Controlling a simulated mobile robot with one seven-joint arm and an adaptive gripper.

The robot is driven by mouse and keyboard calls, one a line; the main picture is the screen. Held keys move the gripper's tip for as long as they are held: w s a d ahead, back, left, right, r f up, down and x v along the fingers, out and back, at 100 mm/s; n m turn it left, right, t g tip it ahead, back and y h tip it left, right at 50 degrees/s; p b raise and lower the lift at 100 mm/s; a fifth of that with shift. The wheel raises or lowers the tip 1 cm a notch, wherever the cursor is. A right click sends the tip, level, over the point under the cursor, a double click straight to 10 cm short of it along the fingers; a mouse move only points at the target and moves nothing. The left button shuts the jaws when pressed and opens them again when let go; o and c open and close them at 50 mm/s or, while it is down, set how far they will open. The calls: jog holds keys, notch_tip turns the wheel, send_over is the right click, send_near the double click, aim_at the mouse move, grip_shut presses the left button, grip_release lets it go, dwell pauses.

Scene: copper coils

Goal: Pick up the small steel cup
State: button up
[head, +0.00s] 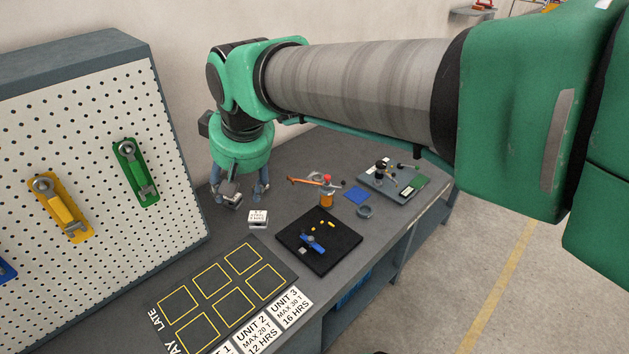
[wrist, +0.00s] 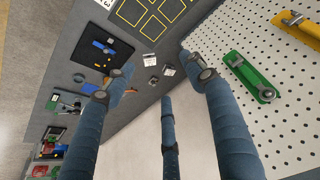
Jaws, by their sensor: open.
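My gripper (head: 239,198) points down at the back of the bench, beside the pegboard. In the wrist view its blue fingers (wrist: 160,72) are spread apart with nothing held between them. A small round grey object (wrist: 149,60), which looks like the steel cup, sits on the bench near the fingertips. A white lettered card (wrist: 168,70) is beside it, and a small dark round object (wrist: 153,80) lies close by. In the head view the card (head: 258,218) is just right of and in front of my gripper; the fingers partly hide small grey objects there.
A black mat (head: 290,237) with a blue tool lies to the right. A yellow-outlined board (head: 207,312) is in front. A pegboard (head: 95,110) rises at left. A grey ring-shaped object (head: 365,211), a blue square (head: 357,195) and an orange-handled tool (head: 303,182) are farther right.

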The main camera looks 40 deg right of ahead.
jog(key=w+d+f+m+g+p, duration=0.1)
jog(key=w+d+f, duration=0.3)
jog(key=w+d, duration=0.8)
jog(key=w+d+f+m+g, duration=0.1)
jog(key=w+d+f, duration=0.2)
jog(key=w+d, duration=0.8)
jog(key=w+d+f, duration=0.2)
jog(key=d+f, duration=1.1)
jog(key=d, duration=0.2)
jog(key=w+d+f+m+g+p, duration=0.1)
jog(key=w+d+f, duration=0.2)
jog(key=d+f, duration=1)
jog(key=shift+w+d+m+g+p, duration=0.3)
jog(key=shift+w+d, duration=0.05)
jog(key=shift+d, duration=0.65)
jog(key=shift+f, duration=0.1)
send_over(317, 176)
jog(key=s+a, duration=0.2)
jog(key=shift+d+f+b, duration=0.2)
jog(key=shift+f+b, duration=0.15)
jog(key=shift+f, duration=3.85)
jog(key=shift+f, duration=0.15)
jog(key=shift+w+d+f, duration=0.1)
jog(key=shift+f, duration=1.15)
jog(key=shift+w+f, duration=0.1)
jog(key=shift+f, duration=1.1)
